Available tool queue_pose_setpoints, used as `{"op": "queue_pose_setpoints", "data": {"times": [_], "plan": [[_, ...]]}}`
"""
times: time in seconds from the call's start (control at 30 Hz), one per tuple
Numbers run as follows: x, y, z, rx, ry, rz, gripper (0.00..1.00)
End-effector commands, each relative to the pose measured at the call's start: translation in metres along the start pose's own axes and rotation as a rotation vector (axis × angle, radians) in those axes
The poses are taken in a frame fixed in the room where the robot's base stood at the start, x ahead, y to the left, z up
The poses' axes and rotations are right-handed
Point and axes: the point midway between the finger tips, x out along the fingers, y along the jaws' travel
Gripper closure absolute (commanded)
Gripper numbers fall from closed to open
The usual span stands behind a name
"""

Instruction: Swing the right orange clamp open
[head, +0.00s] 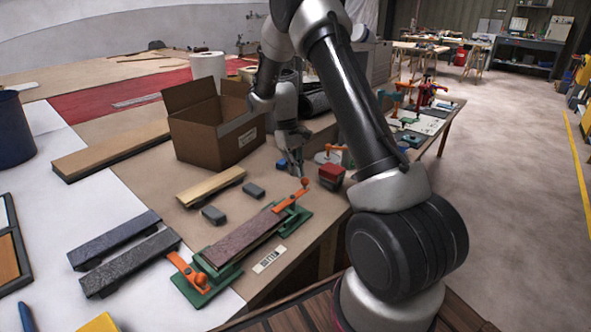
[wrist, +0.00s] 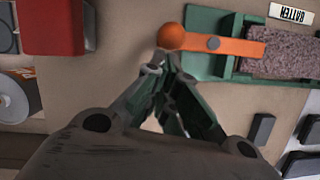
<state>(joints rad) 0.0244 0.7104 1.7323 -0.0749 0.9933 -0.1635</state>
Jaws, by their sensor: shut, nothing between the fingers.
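The right orange clamp (head: 291,199) is an arm with a round ball end, on the green fixture (head: 296,219) at the far right end of a brown, rough batten (head: 240,241). In the wrist view the clamp (wrist: 236,47) points along the batten (wrist: 283,55), its inner end at the batten's end. Its ball (wrist: 171,37) sticks out past the fixture. My gripper (wrist: 160,63) is shut and empty, its tips just beside the ball; whether they touch I cannot tell. In the head view my gripper (head: 296,172) hangs above and behind the ball. The left orange clamp (head: 187,271) lies at the batten's other end.
A red block (head: 331,174) stands close right of my gripper. A cardboard box (head: 210,143) stands behind left. Two small grey blocks (head: 254,190) and a wooden strip (head: 211,186) lie left of the fixture. A BATTEN label (head: 269,260) lies in front.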

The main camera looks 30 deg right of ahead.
Motion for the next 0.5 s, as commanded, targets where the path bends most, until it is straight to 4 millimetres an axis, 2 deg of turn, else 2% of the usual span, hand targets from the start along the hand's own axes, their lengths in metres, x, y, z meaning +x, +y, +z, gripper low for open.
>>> {"op": "queue_pose_setpoints", "data": {"times": [0.5], "plan": [[0.0016,0.0052,0.0054,0.083,0.0,-0.026,1.0]]}}
